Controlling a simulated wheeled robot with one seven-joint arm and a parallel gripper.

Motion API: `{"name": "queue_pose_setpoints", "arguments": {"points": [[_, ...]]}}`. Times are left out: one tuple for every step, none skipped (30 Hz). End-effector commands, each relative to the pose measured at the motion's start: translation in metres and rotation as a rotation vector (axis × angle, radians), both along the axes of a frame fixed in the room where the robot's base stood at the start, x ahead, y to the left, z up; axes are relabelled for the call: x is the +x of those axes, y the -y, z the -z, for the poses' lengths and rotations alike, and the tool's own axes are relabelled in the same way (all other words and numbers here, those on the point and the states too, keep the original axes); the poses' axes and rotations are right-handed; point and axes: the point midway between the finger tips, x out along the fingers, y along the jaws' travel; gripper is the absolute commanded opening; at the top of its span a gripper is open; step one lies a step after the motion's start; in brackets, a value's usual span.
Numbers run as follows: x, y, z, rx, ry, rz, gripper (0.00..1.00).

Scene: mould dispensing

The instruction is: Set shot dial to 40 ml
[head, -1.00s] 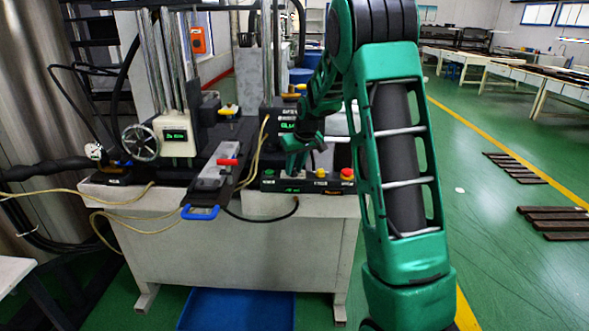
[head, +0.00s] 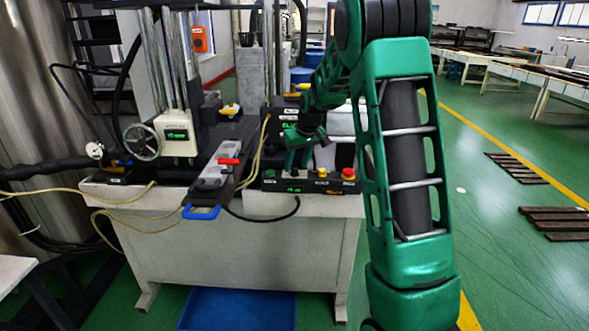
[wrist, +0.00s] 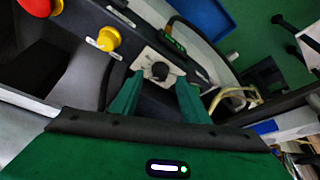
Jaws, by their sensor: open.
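A black round dial knob (wrist: 160,71) sits on a pale square plate (wrist: 146,55) on the dark control panel (head: 258,182). In the wrist view my gripper (wrist: 160,82) is open, with one green finger on each side of the knob. I cannot tell whether the fingers touch it. In the head view my gripper (head: 304,160) is over the panel's left part and hides the knob. A small green-lit display (head: 292,189) is on the panel front; it also shows in the wrist view (wrist: 172,40). Its reading is too small to read.
A yellow knob (wrist: 108,39) and a red button (wrist: 40,4) stand on the same panel, beside the dial. Left of the panel are a tray with a blue handle (head: 201,212) and a handwheel (head: 141,142). A blue bin (head: 238,309) lies on the floor.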

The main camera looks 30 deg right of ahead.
Motion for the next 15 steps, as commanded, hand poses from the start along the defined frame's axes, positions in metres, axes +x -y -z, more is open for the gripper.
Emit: {"name": "queue_pose_setpoints", "arguments": {"points": [[-0.003, 0.0, -0.01, -0.001, 0.003, 0.0, 0.42], [-0.006, 0.0, -0.016, -0.001, 0.003, 0.0, 0.42], [-0.009, 0.0, -0.023, -0.001, 0.004, 0.0, 0.42], [-0.011, 0.0, -0.028, -0.001, 0.003, 0.0, 0.42], [-0.013, -0.001, -0.034, -0.001, 0.003, 0.0, 0.42], [-0.016, -0.001, -0.04, -0.001, 0.003, 0.0, 0.42], [-0.018, -0.001, -0.045, -0.001, 0.002, 0.0, 0.42], [-0.02, -0.001, -0.05, -0.001, 0.003, 0.0, 0.42], [-0.023, -0.001, -0.055, -0.001, 0.003, 0.0, 0.42], [-0.024, -0.001, -0.059, 0.0, 0.001, 0.0, 0.42], [-0.026, -0.002, -0.063, 0.0, 0.001, 0.0, 0.42], [-0.027, -0.002, -0.067, 0.0, 0.001, 0.0, 0.42], [-0.029, -0.002, -0.069, 0.0, 0.001, 0.0, 0.42], [-0.03, -0.002, -0.072, 0.0, 0.0, 0.0, 0.42], [-0.031, -0.002, -0.074, 0.0, -0.001, 0.0, 0.42]]}}
